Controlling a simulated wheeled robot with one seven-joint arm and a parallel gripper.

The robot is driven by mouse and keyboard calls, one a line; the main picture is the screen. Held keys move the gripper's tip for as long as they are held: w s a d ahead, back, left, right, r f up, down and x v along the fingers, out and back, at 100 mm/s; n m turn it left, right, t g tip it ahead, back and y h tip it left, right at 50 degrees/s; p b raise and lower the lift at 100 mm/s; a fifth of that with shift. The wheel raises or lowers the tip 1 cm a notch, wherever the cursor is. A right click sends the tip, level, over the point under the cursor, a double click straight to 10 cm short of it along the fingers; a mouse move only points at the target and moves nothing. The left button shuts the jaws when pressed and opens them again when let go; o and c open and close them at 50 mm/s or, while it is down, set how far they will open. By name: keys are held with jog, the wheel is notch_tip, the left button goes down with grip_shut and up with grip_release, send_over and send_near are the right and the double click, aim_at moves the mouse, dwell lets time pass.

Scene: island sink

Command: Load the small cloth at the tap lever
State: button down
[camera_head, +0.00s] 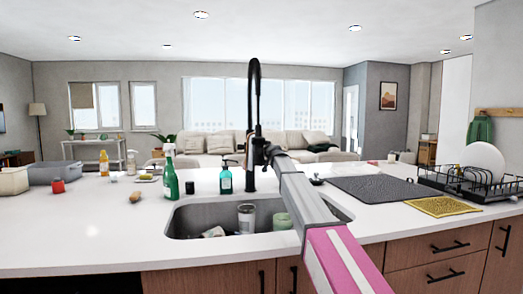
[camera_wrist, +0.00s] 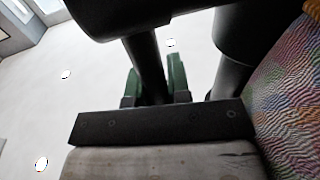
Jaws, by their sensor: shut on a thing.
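The black tap (camera_head: 255,95) rises behind the sink. My gripper (camera_head: 268,152) is at the lower part of its body, at the end of my arm, and is small and dark there. In the wrist view, the green fingertips of my gripper (camera_wrist: 158,80) stand on either side of a slim black rod (camera_wrist: 147,62), which looks like part of the tap; whether it is the lever is hard to tell. A yellow patterned cloth (camera_head: 438,207) lies flat on the counter at the right. A multicoloured wavy surface (camera_wrist: 290,95) fills the right of the wrist view; I cannot tell whether it is cloth.
The sink (camera_head: 183,217) holds several items. A dark drying mat (camera_head: 372,188) and a dish rack (camera_head: 468,182) with a plate are at right. The front left counter is mostly clear.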

jog(key=shift+s+d+t+y, duration=0.1)
jog(key=shift+s+t+y, duration=0.2)
jog(key=shift+s+t, duration=0.25)
jog(key=shift+w+r, duration=0.1)
jog(key=c, duration=1.1)
grip_release()
jog(key=v, duration=1)
jog(key=shift+s+d+f, duration=0.15)
jog(key=shift+s+f, duration=0.05)
jog(key=shift+s, duration=0.2)
